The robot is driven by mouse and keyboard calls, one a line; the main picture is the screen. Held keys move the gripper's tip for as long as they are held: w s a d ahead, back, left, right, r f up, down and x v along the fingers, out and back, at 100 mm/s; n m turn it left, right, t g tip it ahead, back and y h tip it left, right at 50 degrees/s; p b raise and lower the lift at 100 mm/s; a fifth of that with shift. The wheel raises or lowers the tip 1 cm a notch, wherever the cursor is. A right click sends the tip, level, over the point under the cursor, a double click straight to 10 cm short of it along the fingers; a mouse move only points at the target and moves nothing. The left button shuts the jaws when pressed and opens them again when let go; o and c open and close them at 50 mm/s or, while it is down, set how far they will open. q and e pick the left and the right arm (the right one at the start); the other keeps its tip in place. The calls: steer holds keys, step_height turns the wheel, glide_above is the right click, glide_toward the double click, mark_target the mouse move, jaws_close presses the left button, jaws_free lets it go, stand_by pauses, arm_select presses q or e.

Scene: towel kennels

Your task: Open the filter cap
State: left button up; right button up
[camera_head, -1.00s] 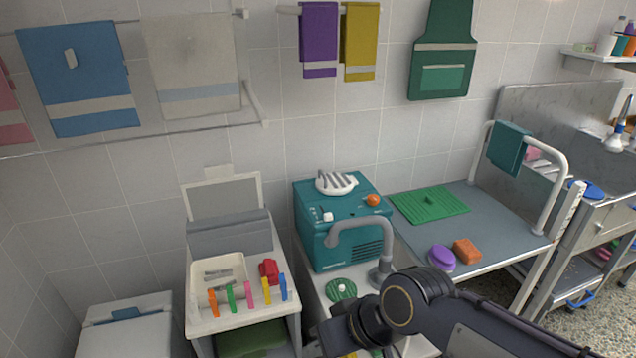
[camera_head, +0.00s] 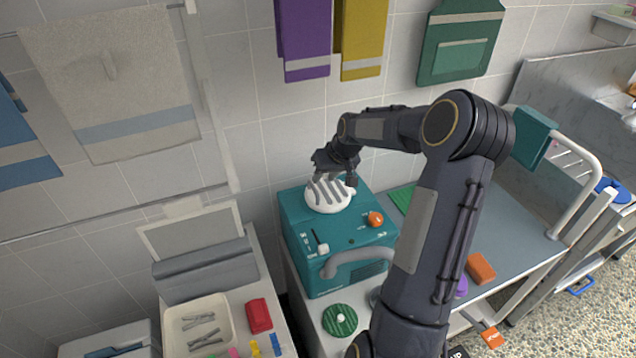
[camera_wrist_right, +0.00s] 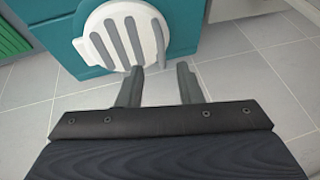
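The filter cap looks to be the round white slatted cap (camera_head: 328,195) on top of the teal machine (camera_head: 312,236). It lies flat on the machine's top and also shows in the right wrist view (camera_wrist_right: 125,34). My right gripper (camera_head: 334,176) is just above the cap's far side in the head view. In the right wrist view its two fingers (camera_wrist_right: 162,80) are spread apart with nothing between them, at the cap's edge. Whether a finger touches the cap I cannot tell. My left gripper is in neither view.
An orange knob (camera_head: 375,219), a white switch and a grey curved pipe (camera_head: 352,258) are on or in front of the machine. A green round drain cover (camera_head: 340,320) lies before it. A cart with a white tray (camera_head: 199,324) stands left. Towels hang behind.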

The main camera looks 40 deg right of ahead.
steer(key=shift+p+x, duration=0.65)
steer(key=shift+x, duration=2.55)
steer(key=shift+a, duration=0.1)
steer(key=shift+c, duration=0.2)
jaws_close()
